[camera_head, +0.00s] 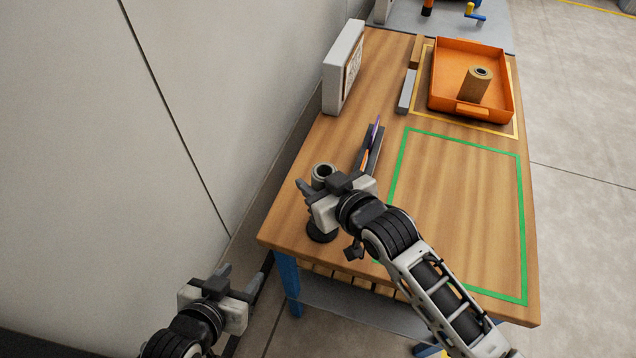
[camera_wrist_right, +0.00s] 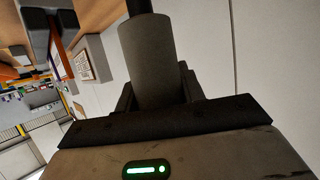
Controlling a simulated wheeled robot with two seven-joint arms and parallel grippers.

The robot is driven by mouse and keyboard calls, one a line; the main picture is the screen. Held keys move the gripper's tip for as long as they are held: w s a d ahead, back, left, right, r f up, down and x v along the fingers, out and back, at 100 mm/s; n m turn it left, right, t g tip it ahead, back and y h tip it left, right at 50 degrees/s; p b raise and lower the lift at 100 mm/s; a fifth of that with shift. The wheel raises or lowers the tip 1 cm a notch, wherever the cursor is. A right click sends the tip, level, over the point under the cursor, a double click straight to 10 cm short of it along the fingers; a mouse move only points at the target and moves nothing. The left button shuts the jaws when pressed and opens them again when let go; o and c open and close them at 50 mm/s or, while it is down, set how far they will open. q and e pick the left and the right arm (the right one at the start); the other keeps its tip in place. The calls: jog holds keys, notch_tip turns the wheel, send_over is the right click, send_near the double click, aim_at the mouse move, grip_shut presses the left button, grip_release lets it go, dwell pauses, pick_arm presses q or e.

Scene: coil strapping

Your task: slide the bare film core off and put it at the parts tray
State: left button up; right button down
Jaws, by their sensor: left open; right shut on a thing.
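The bare film core (camera_head: 323,170) is a grey-brown tube at the table's left edge, above a round black base (camera_head: 320,235). My right gripper (camera_head: 318,187) is shut around it. In the right wrist view the core (camera_wrist_right: 148,60) stands between the fingers, and a thinner dark post (camera_wrist_right: 138,6) extends from its end. How much post is inside the core is hidden. The orange parts tray (camera_head: 435,85) lies at the table's far right. My left gripper (camera_head: 238,282) is open and empty, low beside the table's near left corner.
A brown roll (camera_head: 473,86) stands in the tray. A narrow dark holder (camera_head: 371,150) with coloured items lies beyond the core. A white box (camera_head: 342,68) stands at the left edge. The green-outlined area (camera_head: 465,210) is clear apart from my right arm crossing it.

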aim_at(318, 163)
jog(key=shift+r, duration=0.35)
jog(key=shift+r, duration=2.4)
